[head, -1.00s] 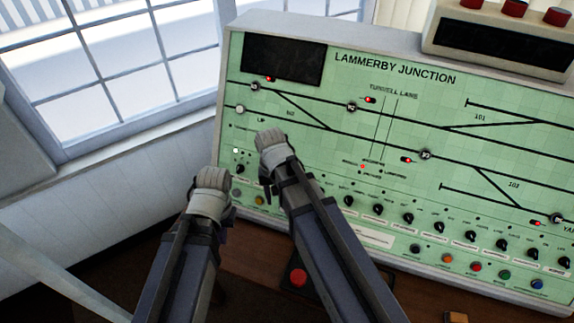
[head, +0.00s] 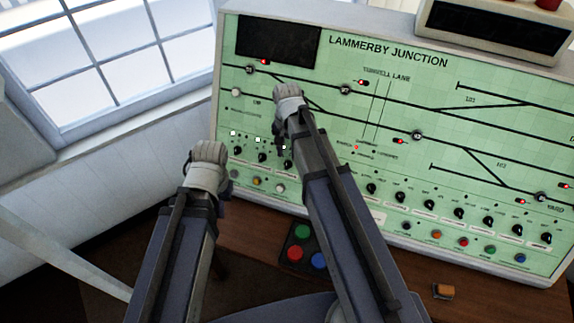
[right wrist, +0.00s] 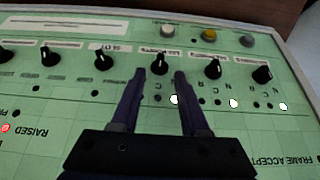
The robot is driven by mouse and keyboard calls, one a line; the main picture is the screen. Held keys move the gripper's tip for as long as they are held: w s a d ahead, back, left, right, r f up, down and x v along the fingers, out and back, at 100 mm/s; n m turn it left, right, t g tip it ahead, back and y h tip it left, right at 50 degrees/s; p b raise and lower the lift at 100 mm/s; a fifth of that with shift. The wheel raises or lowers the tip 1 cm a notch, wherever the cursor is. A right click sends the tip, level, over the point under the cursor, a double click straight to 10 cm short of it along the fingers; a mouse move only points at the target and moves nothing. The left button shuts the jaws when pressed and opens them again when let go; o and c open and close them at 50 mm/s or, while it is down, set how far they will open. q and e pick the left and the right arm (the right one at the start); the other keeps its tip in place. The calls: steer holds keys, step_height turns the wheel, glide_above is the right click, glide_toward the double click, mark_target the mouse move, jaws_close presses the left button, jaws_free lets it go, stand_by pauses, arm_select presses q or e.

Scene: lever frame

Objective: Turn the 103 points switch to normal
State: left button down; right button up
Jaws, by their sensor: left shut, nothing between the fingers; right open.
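The green Lammerby Junction panel (head: 470,130) has a row of black rotary switches along its lower part. In the right wrist view, upside down, my right gripper (right wrist: 160,76) is open. Its fingertips stand either side of a black switch knob (right wrist: 160,64), with a gap on each side. The label above that knob reads something like "points"; its number is too small to read. A white lamp (right wrist: 175,99) is lit by this knob. The right gripper (head: 280,140) also shows in the head view, partly behind my wrist. My left gripper (head: 208,160) is low at the left, empty, its fingers mostly hidden.
Two neighbouring knobs (right wrist: 213,68) (right wrist: 262,74) sit close on one side, and another knob (right wrist: 103,62) on the other. Push buttons (head: 463,242) run below the switches. A desk box with coloured buttons (head: 302,232) stands between my arms. A window (head: 90,60) is at the left.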

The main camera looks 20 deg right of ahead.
mark_target(287, 164)
step_height(287, 164, down, 5)
steer(key=b, duration=0.4)
steer(key=shift+f, duration=0.2)
steer(key=shift+r, duration=0.1)
jaws_close()
